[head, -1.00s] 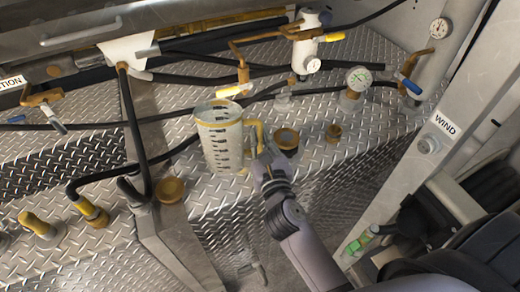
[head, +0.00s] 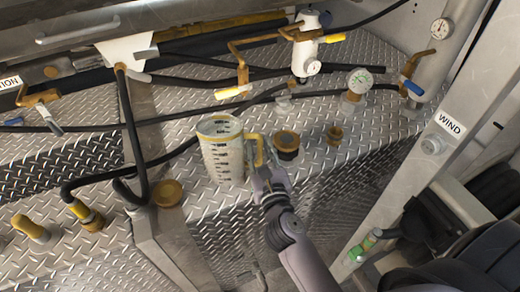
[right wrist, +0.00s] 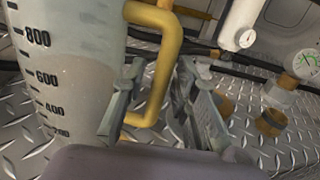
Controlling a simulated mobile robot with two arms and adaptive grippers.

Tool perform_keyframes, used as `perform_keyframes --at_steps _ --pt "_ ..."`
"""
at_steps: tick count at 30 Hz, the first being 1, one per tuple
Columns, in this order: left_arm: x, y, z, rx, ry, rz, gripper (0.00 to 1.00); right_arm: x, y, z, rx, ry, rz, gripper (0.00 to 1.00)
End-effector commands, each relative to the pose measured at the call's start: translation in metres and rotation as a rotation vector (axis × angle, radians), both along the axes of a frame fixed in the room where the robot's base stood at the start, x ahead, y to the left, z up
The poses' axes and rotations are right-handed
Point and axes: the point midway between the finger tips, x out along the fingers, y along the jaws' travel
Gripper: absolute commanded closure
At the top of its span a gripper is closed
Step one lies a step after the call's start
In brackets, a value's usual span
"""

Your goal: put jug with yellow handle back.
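The translucent measuring jug (head: 221,158), with black markings and a yellow handle (head: 254,150), stands near upright at the front edge of the diamond-plate deck. Its base appears to rest on the plate. My right gripper (head: 260,172) is at the handle side of the jug. In the right wrist view the jug (right wrist: 65,75) fills the left side. The handle (right wrist: 167,65) passes between the spread fingers of my right gripper (right wrist: 158,105), with a visible gap beside it. My left gripper is not in view.
Black hoses and a yellow-handled valve (head: 236,90) run behind. A gauge (head: 360,80) stands at the back right.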

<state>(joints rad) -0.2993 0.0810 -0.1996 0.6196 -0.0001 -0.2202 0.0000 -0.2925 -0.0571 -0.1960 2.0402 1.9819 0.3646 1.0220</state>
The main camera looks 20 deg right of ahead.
Motion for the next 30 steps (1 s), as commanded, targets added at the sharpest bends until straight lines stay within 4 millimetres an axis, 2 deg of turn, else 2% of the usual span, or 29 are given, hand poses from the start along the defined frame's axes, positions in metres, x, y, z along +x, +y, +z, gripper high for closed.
perform_keyframes --at_steps 13,17,24,30 --pt "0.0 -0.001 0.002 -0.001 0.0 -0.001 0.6 -0.002 0.001 0.003 0.001 0.001 0.001 0.68" --pt "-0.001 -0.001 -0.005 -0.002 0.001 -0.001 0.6 -0.021 0.004 0.0 0.002 0.002 0.001 0.68" --pt "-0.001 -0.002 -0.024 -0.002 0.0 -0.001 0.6 -0.07 0.011 -0.003 0.003 0.004 -0.001 0.68" --pt "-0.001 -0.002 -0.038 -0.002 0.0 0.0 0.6 -0.101 0.017 -0.002 0.001 0.002 0.0 0.68"
